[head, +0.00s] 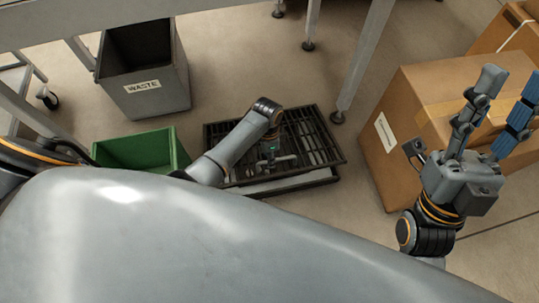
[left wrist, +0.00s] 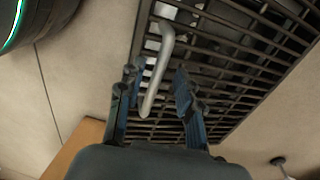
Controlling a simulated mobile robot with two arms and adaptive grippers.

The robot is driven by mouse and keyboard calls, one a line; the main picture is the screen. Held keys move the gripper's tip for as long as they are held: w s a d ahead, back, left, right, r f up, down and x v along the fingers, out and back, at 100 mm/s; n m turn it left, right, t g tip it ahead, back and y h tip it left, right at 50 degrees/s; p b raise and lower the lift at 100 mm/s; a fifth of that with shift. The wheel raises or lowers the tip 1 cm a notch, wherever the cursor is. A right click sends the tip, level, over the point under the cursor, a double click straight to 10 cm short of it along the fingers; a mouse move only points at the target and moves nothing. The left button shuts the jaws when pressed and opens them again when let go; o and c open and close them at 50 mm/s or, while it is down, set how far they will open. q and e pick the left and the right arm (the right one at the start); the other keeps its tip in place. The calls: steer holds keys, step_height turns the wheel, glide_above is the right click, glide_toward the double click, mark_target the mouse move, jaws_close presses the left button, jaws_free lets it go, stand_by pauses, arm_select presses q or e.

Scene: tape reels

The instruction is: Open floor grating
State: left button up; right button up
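The dark floor grating (head: 319,140) lies in a black frame (head: 300,185) on the floor in the head view; a pale strip shows between its near edge and the frame, and I cannot tell whether it is raised. The grating also shows in the left wrist view (left wrist: 245,60). A silver bar handle (left wrist: 158,72) is on it. My left gripper (left wrist: 155,88) is open, with its fingers on either side of the handle, apart from it as far as I see. In the head view my left arm partly hides the grating. My right gripper (head: 490,105) is open and empty at the right, fingers up.
A grey waste bin (head: 150,95) and a green bin (head: 140,150) stand left of the grating. Cardboard boxes (head: 395,125) stand to the right. Table legs (head: 365,50) come down behind the grating. Bare floor lies between the grating and the boxes.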

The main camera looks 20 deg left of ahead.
arm_select(q)
jaws_close()
steer(key=shift+o, duration=0.2)
jaws_free()
step_height(320, 180, up, 12)
steer(key=w, duration=0.1)
steer(key=shift+a, duration=0.4)
steer(key=shift+w, duration=0.1)
